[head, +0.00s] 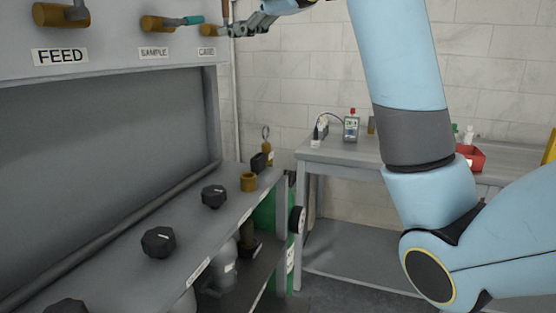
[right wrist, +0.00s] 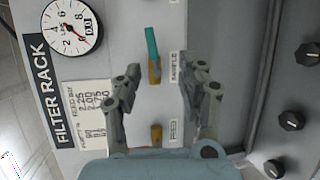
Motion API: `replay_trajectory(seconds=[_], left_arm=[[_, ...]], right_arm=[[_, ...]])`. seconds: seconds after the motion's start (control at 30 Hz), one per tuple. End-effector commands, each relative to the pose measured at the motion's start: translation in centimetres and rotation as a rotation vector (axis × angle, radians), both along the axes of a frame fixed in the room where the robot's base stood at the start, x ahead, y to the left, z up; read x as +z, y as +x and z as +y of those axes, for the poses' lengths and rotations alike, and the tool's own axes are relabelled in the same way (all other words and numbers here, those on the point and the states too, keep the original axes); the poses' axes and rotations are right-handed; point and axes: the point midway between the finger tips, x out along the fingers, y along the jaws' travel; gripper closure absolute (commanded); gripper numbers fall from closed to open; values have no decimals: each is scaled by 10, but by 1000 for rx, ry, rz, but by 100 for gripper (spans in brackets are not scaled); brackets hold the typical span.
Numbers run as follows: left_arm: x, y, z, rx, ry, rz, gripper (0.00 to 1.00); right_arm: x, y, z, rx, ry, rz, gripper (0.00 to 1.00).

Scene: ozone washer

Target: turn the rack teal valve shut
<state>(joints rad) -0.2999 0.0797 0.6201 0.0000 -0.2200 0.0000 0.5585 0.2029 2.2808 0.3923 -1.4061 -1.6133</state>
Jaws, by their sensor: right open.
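The teal valve handle (head: 192,20) sits on the brass SAMPLE valve (head: 160,23) on the rack's upper panel. The handle points sideways to the right, toward the CASE label. In the right wrist view, the teal handle (right wrist: 152,43) points up from its brass body (right wrist: 154,73). My right gripper (head: 242,28) is to the right of the handle in the head view. In the right wrist view my right gripper (right wrist: 160,70) is open, with one finger on each side of the valve and clear gaps between. My left gripper is not in view.
The FEED valve (head: 60,14) is left of SAMPLE; another brass fitting (head: 207,30) is at CASE. A gauge (right wrist: 72,26) is on the panel. Black knobs (head: 158,241) line the lower ledge. A side table (head: 345,148) holds small bottles and a red bin (head: 470,157).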

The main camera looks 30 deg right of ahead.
Motion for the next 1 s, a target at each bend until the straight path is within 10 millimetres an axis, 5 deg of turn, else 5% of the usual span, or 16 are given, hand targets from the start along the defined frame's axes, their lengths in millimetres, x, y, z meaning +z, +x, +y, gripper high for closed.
replay_trajectory(seconds=[0.3, 1.0], left_arm=[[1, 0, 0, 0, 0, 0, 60], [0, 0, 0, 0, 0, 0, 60]], right_arm=[[-75, -11, -4, -84, 173, 190, 60], [-215, -66, -17, -347, 521, 532, 60]])
